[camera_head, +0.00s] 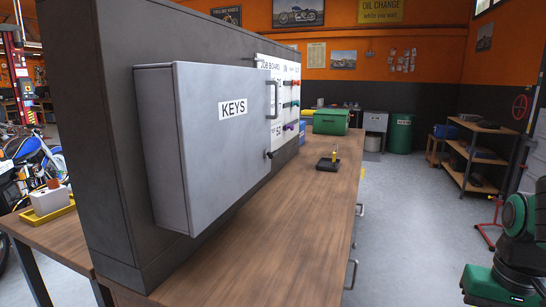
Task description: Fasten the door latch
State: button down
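A grey metal key cabinet (165,150) is mounted on the dark upright panel above the wooden bench. Its door (225,160) carries a "KEYS" label and looks shut or nearly shut. A bar handle (275,98) is on the upper part of the door's right edge. A small dark latch (269,154) is low on the same edge; its exact position is too small to tell. Part of my green and black arm (515,240) shows at the lower right, well apart from the cabinet. My gripper is not in view.
The wooden bench (240,260) runs below the cabinet, mostly clear in front. A small black stand with a yellow item (329,162) and a green box (331,121) are farther along it. A job board (285,85) hangs beyond the cabinet. Open floor (400,220) lies right of the bench.

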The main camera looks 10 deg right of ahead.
aim_at(266, 155)
jog(key=u, duration=2.1)
jog(key=k, duration=0.85)
jog(key=z, duration=1.5)
jog(key=i, duration=1)
